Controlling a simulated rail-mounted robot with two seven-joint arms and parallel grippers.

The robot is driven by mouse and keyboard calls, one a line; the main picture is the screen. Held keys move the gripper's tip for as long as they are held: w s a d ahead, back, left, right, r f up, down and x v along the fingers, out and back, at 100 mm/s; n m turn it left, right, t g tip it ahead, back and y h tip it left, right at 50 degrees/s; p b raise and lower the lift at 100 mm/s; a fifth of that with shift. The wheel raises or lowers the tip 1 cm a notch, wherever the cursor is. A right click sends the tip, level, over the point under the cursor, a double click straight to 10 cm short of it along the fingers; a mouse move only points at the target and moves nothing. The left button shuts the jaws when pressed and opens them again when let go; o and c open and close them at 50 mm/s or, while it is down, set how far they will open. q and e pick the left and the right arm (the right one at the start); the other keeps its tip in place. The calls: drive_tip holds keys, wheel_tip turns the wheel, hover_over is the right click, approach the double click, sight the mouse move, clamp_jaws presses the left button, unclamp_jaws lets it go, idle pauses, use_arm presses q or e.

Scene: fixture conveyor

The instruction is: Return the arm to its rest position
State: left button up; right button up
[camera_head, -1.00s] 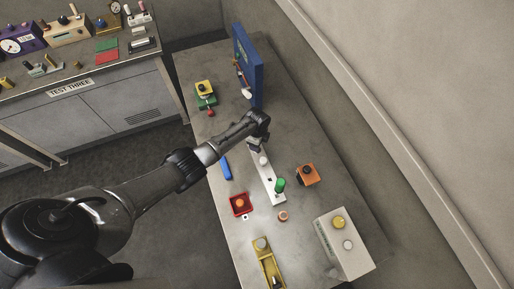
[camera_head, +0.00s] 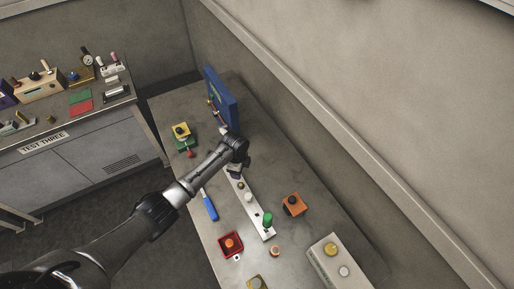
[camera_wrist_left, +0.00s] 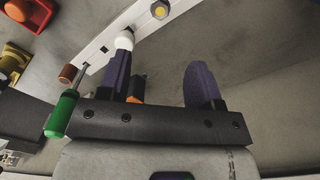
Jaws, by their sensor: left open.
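My left arm reaches in from the lower left in the head view. Its gripper (camera_head: 235,173) is above the far end of a white strip fixture (camera_head: 258,229). In the left wrist view the two dark purple fingers (camera_wrist_left: 160,82) stand wide apart with nothing between them. A white knob (camera_wrist_left: 124,40) shows just beyond the tip of the left-hand finger; I cannot tell if they touch. A green-handled screwdriver (camera_wrist_left: 62,114) stands at the strip, also seen in the head view (camera_head: 267,220). My right gripper is out of view.
Around the strip are a blue handle (camera_head: 209,206), a red tray (camera_head: 238,239), an orange block (camera_head: 294,204) and a pale box (camera_head: 320,259). A blue upright panel (camera_head: 222,98) and a green-yellow device (camera_head: 181,134) stand beyond. A side bench (camera_head: 100,129) is at left.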

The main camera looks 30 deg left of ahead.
use_arm(q)
drive_tip(key=w+d+r+n+t, duration=0.1)
drive_tip(key=d+r+n+t, duration=0.25)
drive_tip(key=r, duration=0.35)
drive_tip(key=d+r+n+t+y, duration=0.1)
drive_tip(key=d+r+n+t, duration=0.1)
drive_tip(key=r+n, duration=0.35)
drive_tip(key=w+d+r+n+t, duration=0.1)
drive_tip(key=d+r+n+t, duration=0.1)
drive_tip(key=r, duration=0.7)
drive_tip(key=s+d+r+t+p, duration=0.1)
drive_tip(key=s+d+p, duration=0.1)
drive_tip(key=s, duration=0.6)
drive_tip(key=s+d+r+p, duration=0.1)
drive_tip(key=s+d+p, duration=0.1)
drive_tip(key=s, duration=0.7)
drive_tip(key=s+f+g+p, duration=0.1)
drive_tip(key=s+f, duration=0.3)
drive_tip(key=s, duration=0.5)
drive_tip(key=s+f+n+g+h+p, duration=0.1)
drive_tip(key=s+f+g, duration=0.3)
drive_tip(key=s, duration=0.4)
drive_tip(key=shift+s+d+f+n, duration=0.3)
drive_tip(key=shift+s+d+f, duration=0.05)
drive_tip(key=shift+d+f, duration=0.1)
